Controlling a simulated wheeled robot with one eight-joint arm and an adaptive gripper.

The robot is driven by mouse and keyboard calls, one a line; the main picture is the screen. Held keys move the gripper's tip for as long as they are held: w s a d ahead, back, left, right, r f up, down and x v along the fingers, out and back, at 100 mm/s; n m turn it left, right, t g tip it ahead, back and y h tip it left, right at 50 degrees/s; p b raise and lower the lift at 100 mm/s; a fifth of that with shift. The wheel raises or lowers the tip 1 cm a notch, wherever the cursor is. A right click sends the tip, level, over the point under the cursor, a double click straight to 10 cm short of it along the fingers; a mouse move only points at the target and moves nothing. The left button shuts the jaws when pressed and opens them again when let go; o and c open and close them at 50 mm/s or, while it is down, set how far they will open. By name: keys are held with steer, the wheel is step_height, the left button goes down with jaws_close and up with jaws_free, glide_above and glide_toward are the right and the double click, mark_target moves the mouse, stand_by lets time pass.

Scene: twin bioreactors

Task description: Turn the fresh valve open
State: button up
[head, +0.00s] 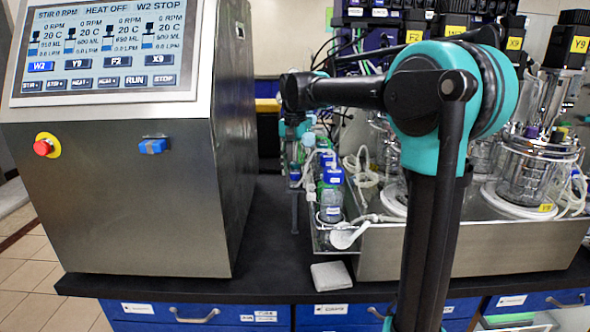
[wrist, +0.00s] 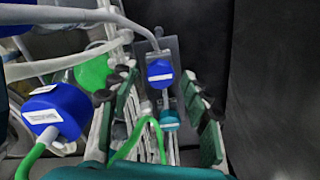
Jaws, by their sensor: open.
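My gripper (wrist: 160,95) is open in the wrist view, with one green-padded finger on each side of a blue piece with a white label (wrist: 160,73). This piece sits on a dark grey plate, with a teal part (wrist: 168,118) just below it. It may be the fresh valve, but its label is too small to read. I cannot tell whether the fingers touch it.
Blue-capped bottles (head: 331,195) and tubing crowd the steel tray's left end. In the wrist view a large blue cap (wrist: 57,108) and grey hoses lie close left of my gripper. The control cabinet (head: 130,190) stands left. Dark bench top (head: 275,220) lies between cabinet and tray.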

jaws_close()
stand_by(0.4)
steer(key=n, duration=0.4)
steer(key=shift+n, duration=0.4)
steer(key=n, duration=0.4)
steer(key=shift+n, duration=0.3)
steer(key=n, duration=0.4)
steer(key=shift+n, duration=2.2)
